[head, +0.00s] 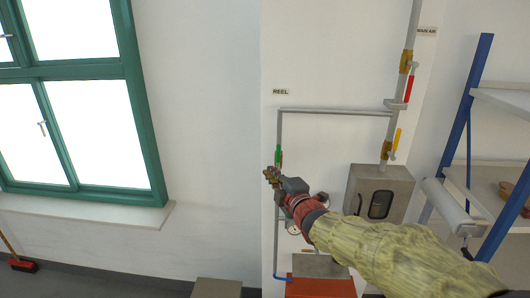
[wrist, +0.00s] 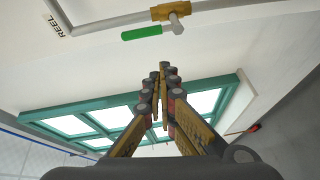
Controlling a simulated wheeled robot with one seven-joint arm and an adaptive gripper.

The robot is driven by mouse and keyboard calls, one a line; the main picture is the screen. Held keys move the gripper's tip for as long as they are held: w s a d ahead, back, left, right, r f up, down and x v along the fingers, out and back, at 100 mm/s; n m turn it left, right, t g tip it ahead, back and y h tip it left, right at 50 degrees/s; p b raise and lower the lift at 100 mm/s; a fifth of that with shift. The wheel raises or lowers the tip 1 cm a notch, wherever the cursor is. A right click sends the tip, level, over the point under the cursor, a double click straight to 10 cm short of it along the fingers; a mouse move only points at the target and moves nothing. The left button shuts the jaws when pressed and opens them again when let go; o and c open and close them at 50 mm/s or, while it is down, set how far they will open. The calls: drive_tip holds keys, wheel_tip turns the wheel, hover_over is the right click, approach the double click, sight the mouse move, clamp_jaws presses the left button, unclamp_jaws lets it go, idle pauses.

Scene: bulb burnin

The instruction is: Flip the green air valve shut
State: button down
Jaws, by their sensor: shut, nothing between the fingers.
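The green air valve handle (head: 279,151) is on the thin vertical pipe under the REEL label in the head view. It also shows at the top of the wrist view (wrist: 142,32), beside its brass valve body (wrist: 166,12), and lies roughly in line with the pipe. My gripper (head: 269,175) is just below and left of the handle in the head view, hiding part of the pipe. In the wrist view my gripper (wrist: 164,68) has its fingertips together with nothing between them, apart from the handle.
A red valve handle (head: 409,89) and a yellow one (head: 397,139) are on the thicker pipe to the right. A grey box (head: 381,188) with a dark window is below them. A blue-post shelf (head: 470,100) stands at right. The wall left of the pipe is bare up to the green-framed window (head: 140,100).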

sight(278, 156)
drive_tip(key=shift+s+a+r+n+t+y, duration=0.1)
drive_tip(key=shift+s+r+n+t+y, duration=0.05)
drive_tip(key=shift+r+n, duration=0.3)
drive_tip(key=shift+s+a+r+n+t+y, duration=0.1)
drive_tip(key=shift+s+r+n+t+y, duration=0.05)
drive_tip(key=shift+r+n, duration=0.3)
drive_tip(key=p+x, duration=0.3)
drive_tip(key=x, duration=0.7)
drive_tip(key=d, duration=0.2)
drive_tip(key=s+d+p, duration=0.1)
drive_tip(key=d, duration=0.1)
drive_tip(key=shift+f, duration=0.1)
drive_tip(key=shift+f+b, duration=0.1)
drive_tip(key=shift+b, duration=0.45)
